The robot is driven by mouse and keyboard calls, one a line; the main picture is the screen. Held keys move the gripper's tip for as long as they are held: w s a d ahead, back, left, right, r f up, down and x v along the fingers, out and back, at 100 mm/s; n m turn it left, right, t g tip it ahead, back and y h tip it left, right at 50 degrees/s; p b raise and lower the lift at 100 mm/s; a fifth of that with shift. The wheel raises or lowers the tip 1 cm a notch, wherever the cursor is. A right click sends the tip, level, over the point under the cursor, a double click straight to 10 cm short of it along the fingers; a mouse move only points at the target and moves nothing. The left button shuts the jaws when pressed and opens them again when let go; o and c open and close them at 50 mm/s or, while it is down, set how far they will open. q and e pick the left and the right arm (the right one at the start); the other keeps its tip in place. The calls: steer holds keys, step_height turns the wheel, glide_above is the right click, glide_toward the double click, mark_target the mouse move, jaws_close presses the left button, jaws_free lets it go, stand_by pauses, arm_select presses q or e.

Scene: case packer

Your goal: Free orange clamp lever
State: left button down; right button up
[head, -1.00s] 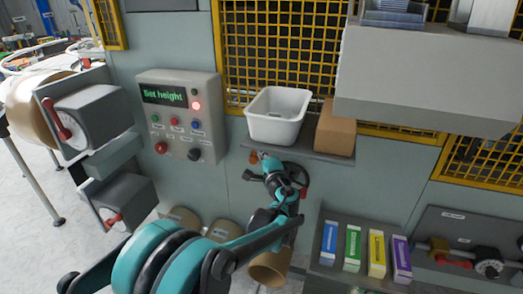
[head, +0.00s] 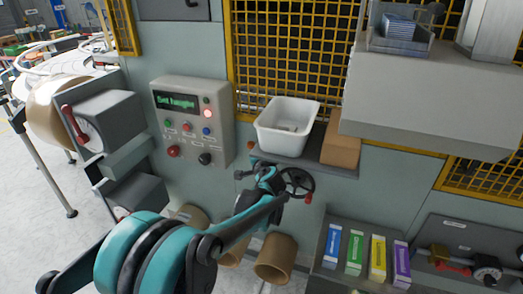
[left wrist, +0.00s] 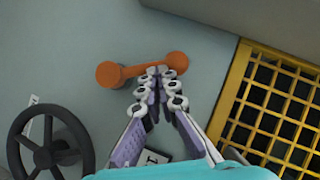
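The orange clamp lever (left wrist: 122,73) is on the grey machine wall in the left wrist view, a bar with a round knob at each end. In the head view only a small orange part of it (head: 252,147) shows below the shelf. My left gripper (left wrist: 158,71) is at the lever's middle. Its fingers converge and the tips look almost together, overlapping the bar's lower edge in the picture. I cannot see the bar enclosed between them, and contact is unclear. In the head view my left gripper (head: 265,173) is partly hidden by its own wrist. My right gripper is not in view.
A black handwheel (head: 299,182) is right beside my gripper. Above is a shelf (head: 312,166) with a white bin (head: 287,125) and a brown box (head: 341,143). A control panel (head: 193,120) is to the left. Yellow mesh (left wrist: 270,100) is right in the wrist view.

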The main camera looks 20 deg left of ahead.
arm_select(q)
steer(key=shift+a+f, duration=0.2)
steer(key=shift+a, duration=0.7)
steer(key=shift+a+f, duration=0.1)
steer(key=v, duration=1.2)
steer(key=shift+f, duration=0.1)
steer(key=s+d+f+n+g+h+b, duration=0.1)
steer(key=s+d+f+n+g+h, duration=0.1)
steer(key=s+f, duration=0.6)
steer(key=s+d+f+n+g+h+b, duration=0.2)
steer(key=s+f, duration=0.5)
steer(key=s, duration=1.1)
steer(key=d+n+g+h, duration=0.1)
steer(key=n+h, duration=0.1)
steer(key=n, duration=0.1)
steer(key=shift+s+f+g+h+b, duration=0.3)
steer(key=shift+f+g+h, duration=0.1)
